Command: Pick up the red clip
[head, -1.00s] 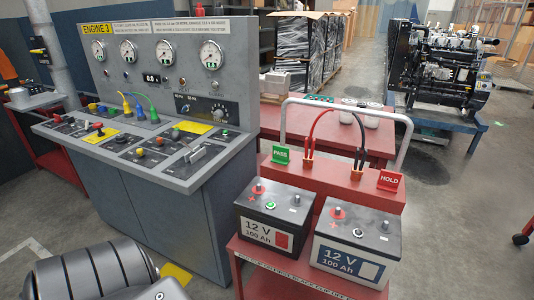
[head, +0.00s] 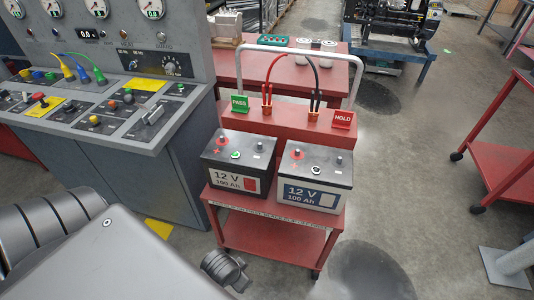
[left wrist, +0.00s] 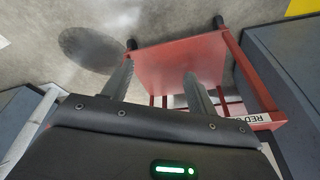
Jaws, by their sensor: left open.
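The red clip (head: 267,112) sits at the end of the red cable, upright at the back ledge of the red cart (head: 272,235), left of the black cable's clip (head: 314,113). Two 12 V batteries stand in front of it: one with a red label (head: 238,165) and one with a blue label (head: 315,180). My left gripper (left wrist: 158,68) shows in the left wrist view, open and empty, its two fingers over the cart's red lower shelf (left wrist: 180,60). My right gripper is not in view.
A green PASS sign (head: 240,104) and a red HOLD sign (head: 343,120) flank the clips. A grey handle bar (head: 357,75) arches over the cart. The control console (head: 110,130) stands left. Another red cart (head: 505,165) is right; open floor lies between.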

